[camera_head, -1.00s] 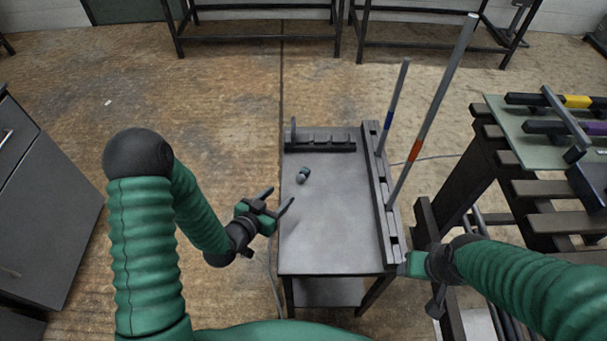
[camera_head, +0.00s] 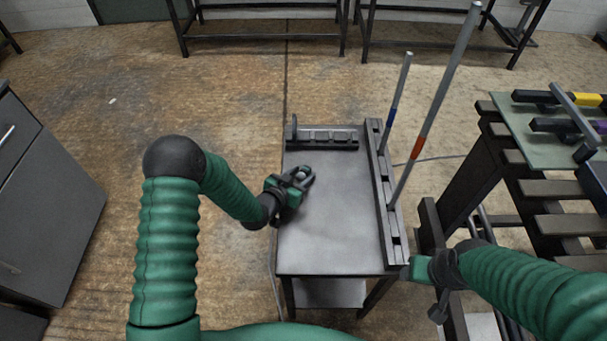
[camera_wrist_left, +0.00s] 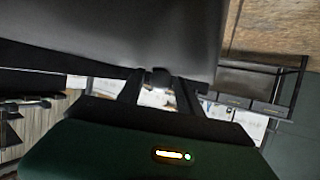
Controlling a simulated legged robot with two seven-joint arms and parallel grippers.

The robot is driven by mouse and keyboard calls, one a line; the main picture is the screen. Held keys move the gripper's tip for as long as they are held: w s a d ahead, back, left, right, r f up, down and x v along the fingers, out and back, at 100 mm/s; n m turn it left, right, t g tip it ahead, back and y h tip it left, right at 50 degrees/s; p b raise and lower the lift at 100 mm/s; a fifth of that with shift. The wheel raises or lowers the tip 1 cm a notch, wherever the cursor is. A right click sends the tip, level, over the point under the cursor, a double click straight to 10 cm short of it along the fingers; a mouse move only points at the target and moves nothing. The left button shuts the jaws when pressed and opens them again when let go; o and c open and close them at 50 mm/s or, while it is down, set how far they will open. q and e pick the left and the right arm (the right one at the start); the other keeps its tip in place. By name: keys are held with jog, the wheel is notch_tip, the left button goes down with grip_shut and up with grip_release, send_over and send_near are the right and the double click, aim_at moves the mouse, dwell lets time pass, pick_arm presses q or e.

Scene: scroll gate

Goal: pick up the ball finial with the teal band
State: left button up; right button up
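The ball finial (camera_head: 303,173) is a small grey and dark piece on the left part of the grey table top (camera_head: 335,215). My left gripper (camera_head: 309,173) reaches it from the left, with a finger on each side. In the left wrist view, a small dark rounded piece (camera_wrist_left: 158,78) sits between the tips of my left gripper (camera_wrist_left: 157,90). Whether both fingers press on it is unclear. The fingers partly hide the finial, and I cannot make out a teal band. My right gripper (camera_head: 428,283) is beside the table's front right corner, its fingers unclear.
A dark slotted rack (camera_head: 322,139) stands along the table's back edge. A slotted rail (camera_head: 385,200) runs along the right side, with two upright rods, one blue-banded (camera_head: 394,108) and one orange-banded (camera_head: 424,131). A slatted bench (camera_head: 545,190) stands right. The middle of the table is clear.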

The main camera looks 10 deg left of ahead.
pick_arm(q)
jog(key=shift+d, duration=0.15)
jog(key=c, duration=0.5)
grip_shut()
jog(key=shift+a, duration=0.2)
jog(key=shift+r, duration=0.1)
